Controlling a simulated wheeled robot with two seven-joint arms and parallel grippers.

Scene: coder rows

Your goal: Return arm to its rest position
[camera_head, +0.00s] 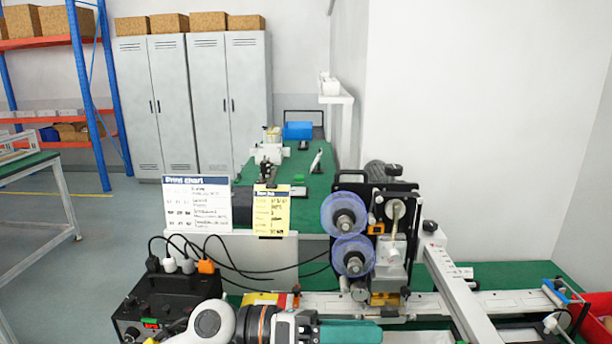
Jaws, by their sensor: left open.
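My left arm comes in along the bottom edge, with a white rounded joint and a dark wrist with an orange ring. My left gripper (345,331) lies at its right end, low in front of the coder machine (395,225), with a teal part reaching to the right. Its jaws are open, and I see nothing held in it. The bottom edge of the picture cuts off part of it. The coder machine has two blue-violet reels and stands on the green bench. My right gripper is not in view.
A black control box (165,302) with cables stands left of the arm. A metal rail (325,303) runs just behind the gripper. A white beam (452,290) slants at the right, and a red bin (596,318) is at the far right. Grey lockers (195,105) stand far back.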

